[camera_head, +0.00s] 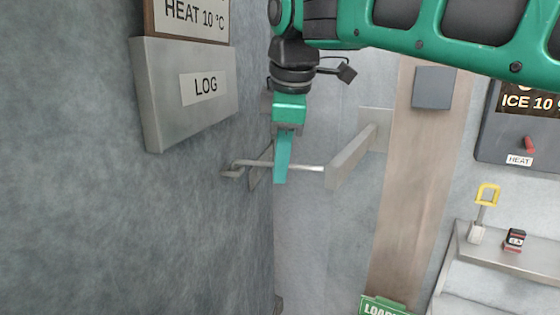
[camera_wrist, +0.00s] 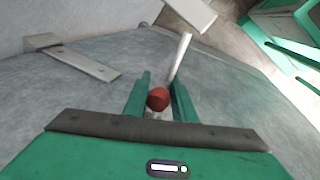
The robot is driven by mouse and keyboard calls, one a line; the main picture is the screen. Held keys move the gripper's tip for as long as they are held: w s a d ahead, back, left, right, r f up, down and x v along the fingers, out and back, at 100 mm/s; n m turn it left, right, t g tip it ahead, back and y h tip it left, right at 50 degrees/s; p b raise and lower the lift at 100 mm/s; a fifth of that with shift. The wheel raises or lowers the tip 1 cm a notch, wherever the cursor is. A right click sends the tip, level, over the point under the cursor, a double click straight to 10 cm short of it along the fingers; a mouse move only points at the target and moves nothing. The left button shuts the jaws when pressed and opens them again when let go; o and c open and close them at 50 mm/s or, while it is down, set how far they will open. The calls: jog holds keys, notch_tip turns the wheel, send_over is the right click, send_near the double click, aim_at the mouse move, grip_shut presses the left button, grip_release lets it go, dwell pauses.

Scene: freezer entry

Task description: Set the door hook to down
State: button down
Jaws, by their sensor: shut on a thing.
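The door hook (camera_head: 309,168) is a thin pale rod that runs roughly level leftward from a light grey bar-shaped mount (camera_head: 351,158). My gripper (camera_head: 281,176) points down over the rod, its green fingers shut on it. In the wrist view the rod (camera_wrist: 181,56) reaches down from the pale mount (camera_wrist: 190,12) to between my fingers (camera_wrist: 160,92). A red rounded tip (camera_wrist: 157,99) shows there. The fingers hide part of the rod in the head view.
A grey metal catch (camera_head: 233,171) juts from the dark wall left of my gripper; a flat grey plate (camera_wrist: 82,58) shows in the wrist view. A LOG box (camera_head: 185,92) is upper left.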

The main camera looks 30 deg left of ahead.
jog(key=shift+w+d+f, duration=0.1)
jog(key=shift+w+d, duration=0.05)
jog(key=shift+w, duration=0.3)
jog(key=c, duration=1.6)
grip_release()
jog(key=shift+w, duration=0.1)
jog(key=shift+o, duration=0.2)
jog(key=v, duration=1)
jog(key=shift+r, duration=0.35)
jog(key=shift+d, duration=0.1)
